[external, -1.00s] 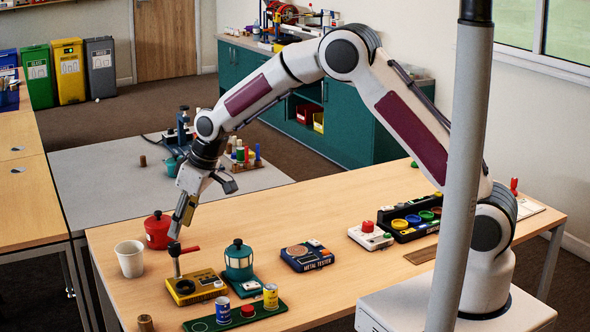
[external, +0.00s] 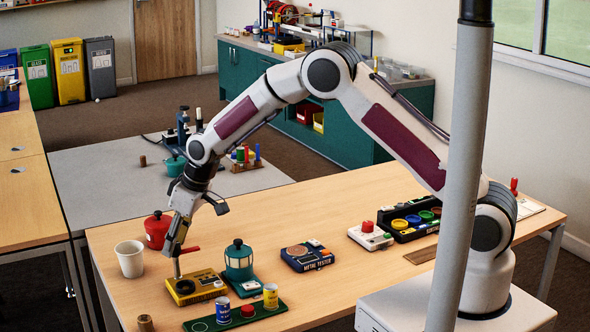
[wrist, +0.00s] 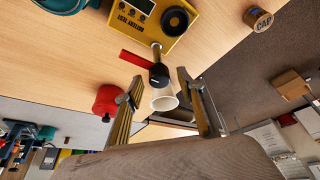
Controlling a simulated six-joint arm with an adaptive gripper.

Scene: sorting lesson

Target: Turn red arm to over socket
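The yellow battery tester (external: 204,289) sits at the table's front left; it also shows in the wrist view (wrist: 148,38). A dark round socket (wrist: 176,19) is on its top. A metal post (wrist: 156,53) rises beside the socket and carries a black hub. The red arm (external: 190,249) sticks out sideways from the hub, off to one side of the socket; it also shows in the wrist view (wrist: 134,60). My gripper (external: 174,249) is at the post's top, pointing down. In the wrist view its fingers (wrist: 159,80) are apart, with the black hub between the tips. Contact is unclear.
A teal lantern-like pot (external: 238,261) stands right of the tester. A green tray with cans (external: 205,324) lies in front. A wooden cap piece (external: 145,323) is near the front edge.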

